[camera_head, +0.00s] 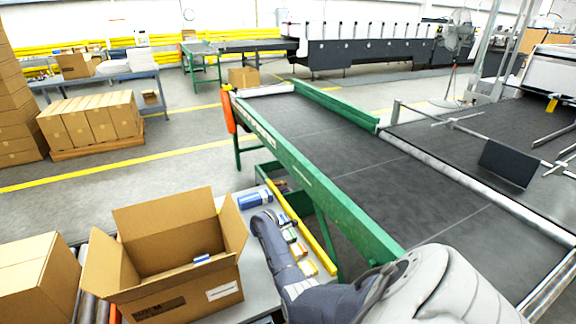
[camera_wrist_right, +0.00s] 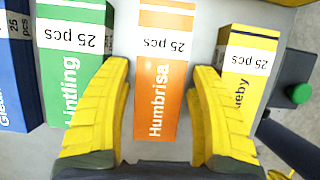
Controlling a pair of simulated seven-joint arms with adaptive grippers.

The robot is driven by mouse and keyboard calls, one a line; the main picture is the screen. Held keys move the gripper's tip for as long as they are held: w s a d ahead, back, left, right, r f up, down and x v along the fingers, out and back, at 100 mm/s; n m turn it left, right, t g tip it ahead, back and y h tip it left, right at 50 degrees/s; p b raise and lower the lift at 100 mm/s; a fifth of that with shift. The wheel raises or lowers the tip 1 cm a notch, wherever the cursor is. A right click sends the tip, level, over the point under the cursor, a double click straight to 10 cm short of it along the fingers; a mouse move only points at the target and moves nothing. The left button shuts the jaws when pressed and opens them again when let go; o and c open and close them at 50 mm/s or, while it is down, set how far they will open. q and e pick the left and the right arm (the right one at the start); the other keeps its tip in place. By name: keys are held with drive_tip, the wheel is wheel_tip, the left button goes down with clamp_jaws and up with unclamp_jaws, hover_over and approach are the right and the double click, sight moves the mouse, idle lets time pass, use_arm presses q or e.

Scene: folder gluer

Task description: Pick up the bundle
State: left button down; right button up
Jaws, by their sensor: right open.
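An orange bundle (camera_wrist_right: 165,85) labelled "Humbrisa" and "25 pcs" lies between the spread yellow fingers of my right gripper (camera_wrist_right: 162,72). The fingers are open, one on each side of it, and I cannot tell whether they touch it. A green bundle (camera_wrist_right: 75,62) and a blue bundle (camera_wrist_right: 14,70) lie to its left, and a yellow bundle (camera_wrist_right: 246,75) to its right. In the head view the orange bundle (camera_head: 299,250) lies in a row on the grey table, beside my right arm, whose fingers are hidden there. My left gripper is not in view.
An open cardboard box (camera_head: 180,288) with a small blue-and-white item (camera_head: 202,259) inside stands left of the row. A larger blue pack (camera_head: 255,199) lies at the table's far end. The green-framed conveyor (camera_head: 330,195) borders the right side, behind a yellow rail (camera_head: 318,234).

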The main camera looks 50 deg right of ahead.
drive_tip(key=shift+s+d+f, duration=0.1)
drive_tip(key=shift+d+f, duration=0.1)
drive_tip(key=shift+f, duration=0.25)
drive_tip(key=shift+o, duration=0.2)
drive_tip(key=c, duration=1.1)
drive_tip(key=shift+r, duration=0.15)
